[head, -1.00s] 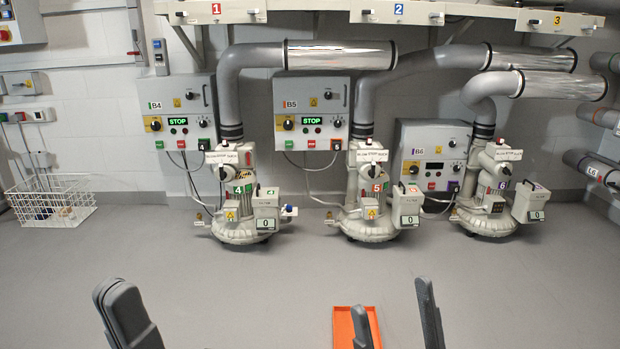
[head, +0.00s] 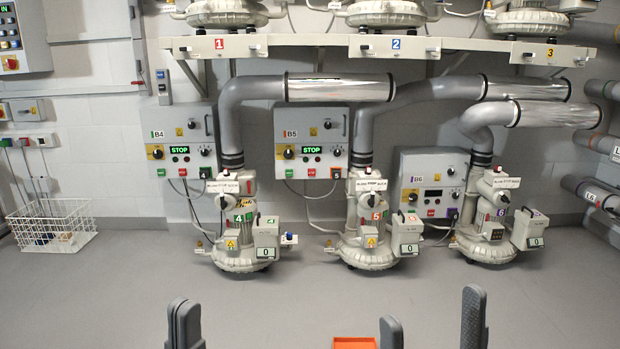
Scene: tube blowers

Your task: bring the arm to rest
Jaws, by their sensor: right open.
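My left gripper (head: 184,322) shows at the bottom edge, left of the middle. Its two dark grey fingers lie close together with nothing seen between them. My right gripper (head: 432,320) shows at the bottom edge, right of the middle. Its two fingers stand well apart with only bare floor between them. Both grippers are in front of the blowers and apart from them. The rest of both arms is out of view.
Blowers 4 (head: 240,232), 5 (head: 371,232) and 6 (head: 494,228) stand on the floor by the wall. A shelf (head: 300,40) carries more blowers. A white wire basket (head: 55,228) is at the left. An orange tray (head: 353,343) shows between my grippers. The floor between is clear.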

